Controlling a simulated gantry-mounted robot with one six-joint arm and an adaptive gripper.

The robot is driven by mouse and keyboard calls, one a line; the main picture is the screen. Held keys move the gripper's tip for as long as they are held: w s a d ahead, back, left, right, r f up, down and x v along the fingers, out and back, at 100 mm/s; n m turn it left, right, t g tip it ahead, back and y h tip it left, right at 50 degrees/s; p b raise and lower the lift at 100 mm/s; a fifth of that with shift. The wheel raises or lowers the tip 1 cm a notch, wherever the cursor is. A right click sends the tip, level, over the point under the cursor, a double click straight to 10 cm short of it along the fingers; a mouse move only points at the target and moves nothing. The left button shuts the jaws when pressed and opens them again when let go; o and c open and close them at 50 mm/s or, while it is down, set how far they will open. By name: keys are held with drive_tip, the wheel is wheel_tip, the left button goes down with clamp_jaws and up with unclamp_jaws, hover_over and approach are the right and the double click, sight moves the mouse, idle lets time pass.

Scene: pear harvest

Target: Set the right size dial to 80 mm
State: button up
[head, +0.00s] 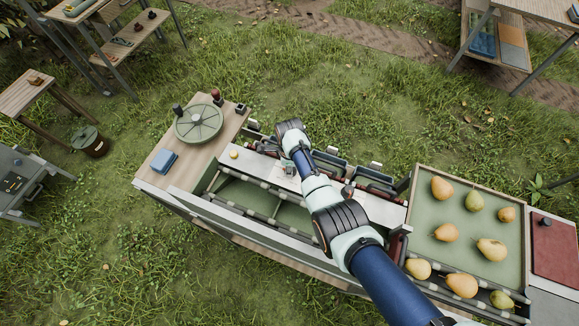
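A pale grey panel (262,165) runs along the middle of the sorting bench. A small round yellowish thing (234,155), perhaps a knob or a small fruit, sits at its left end. I cannot make out the right size dial or its setting; my arm crosses the panel and may cover it. My arm reaches in from the lower right, with its wrist above the back edge of the panel. My gripper (288,167) seems to be at the panel just below the wrist, small and partly hidden. Its fingers are not clear.
A green round disc (199,121) and a blue block (164,161) are on the bench's left wooden top. Several pears lie in the green tray (420,222) at right. Dark bins (330,165) line the panel's back. A red pad (555,248) is far right.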

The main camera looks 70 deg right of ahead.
drive_tip(key=shift+m, duration=0.4)
drive_tip(key=o, duration=0.9)
wheel_tip(320, 180, up, 12)
drive_tip(key=shift+r, duration=0.1)
idle(0.5)
